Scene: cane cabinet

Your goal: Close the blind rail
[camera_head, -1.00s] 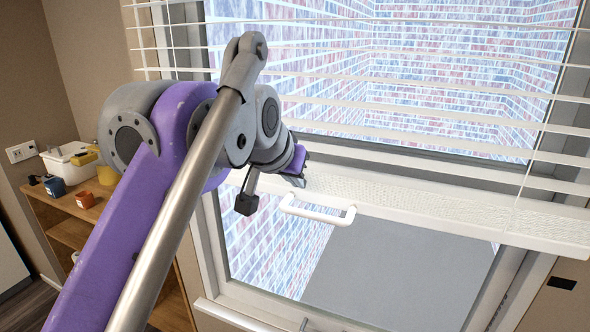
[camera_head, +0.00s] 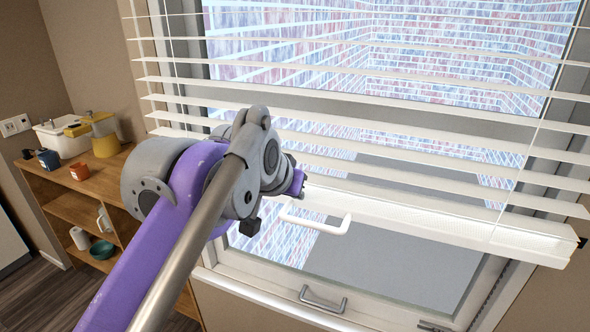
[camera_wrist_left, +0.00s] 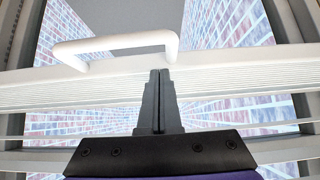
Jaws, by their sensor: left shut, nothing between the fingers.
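In the wrist view, the handle (camera_wrist_left: 115,45) and the rail (camera_wrist_left: 245,78) lie in front of me. My left gripper (camera_wrist_left: 159,76) is shut and empty. Its tips overlap the rail just beside the handle's right post; I cannot tell if they touch. In the head view, my left wrist hides most of the gripper (camera_head: 301,184) near the rail's left part.
White slats (camera_head: 400,135) hang spread above the rail. Below it is the window's lower frame with a metal latch (camera_head: 323,299). A wooden shelf (camera_head: 107,182) at the left carries a white container, a yellow item and two cups. Lower glass below the rail is clear of objects.

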